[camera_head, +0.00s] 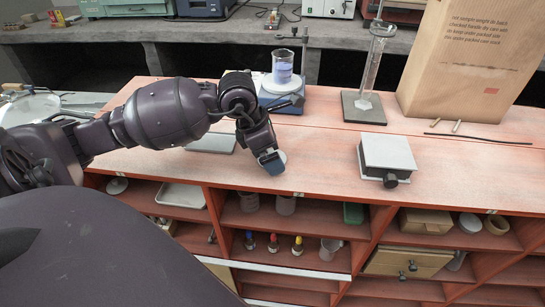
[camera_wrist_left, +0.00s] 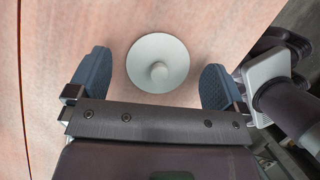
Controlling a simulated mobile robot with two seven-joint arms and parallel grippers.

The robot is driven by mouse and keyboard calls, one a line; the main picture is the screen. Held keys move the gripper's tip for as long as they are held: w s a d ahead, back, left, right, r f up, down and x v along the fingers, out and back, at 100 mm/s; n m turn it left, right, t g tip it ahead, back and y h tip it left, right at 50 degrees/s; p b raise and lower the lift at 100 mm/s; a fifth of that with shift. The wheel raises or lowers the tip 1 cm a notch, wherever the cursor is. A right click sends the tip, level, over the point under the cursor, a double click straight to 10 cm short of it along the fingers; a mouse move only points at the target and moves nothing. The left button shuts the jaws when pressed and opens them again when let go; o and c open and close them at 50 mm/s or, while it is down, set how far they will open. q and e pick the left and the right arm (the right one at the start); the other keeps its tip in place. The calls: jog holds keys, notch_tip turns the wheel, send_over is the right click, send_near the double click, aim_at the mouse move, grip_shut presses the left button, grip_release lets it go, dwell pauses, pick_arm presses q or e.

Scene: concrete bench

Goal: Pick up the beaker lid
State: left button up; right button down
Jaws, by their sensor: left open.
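The beaker lid is a pale grey round disc with a small knob on top. It lies knob up on the red-brown bench top, and the left wrist view shows it whole (camera_wrist_left: 157,78). In the head view a sliver of the lid (camera_head: 282,155) shows beside my left gripper (camera_head: 272,164), which hides most of it. My left gripper is open, with one blue-grey finger on each side of the lid in the wrist view (camera_wrist_left: 156,60). There is a gap between the lid and each finger. A glass beaker (camera_head: 283,68) with purple liquid stands on a blue stirrer (camera_head: 281,92). My right gripper is not in view.
A grey box with a black knob (camera_head: 388,153) sits right of my left gripper. Behind stand a glass cylinder on a stand (camera_head: 368,75) and a large paper bag (camera_head: 468,60). A flat grey plate (camera_head: 212,143) lies partly under my arm. Open shelves lie below the front edge.

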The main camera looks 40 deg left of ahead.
pick_arm(q)
jog(key=c, duration=1.7)
grip_shut()
jog(key=shift+s+f, duration=0.1)
notch_tip(320, 180, up, 23)
jog(key=p, duration=0.3)
jog(key=shift+p, duration=0.35)
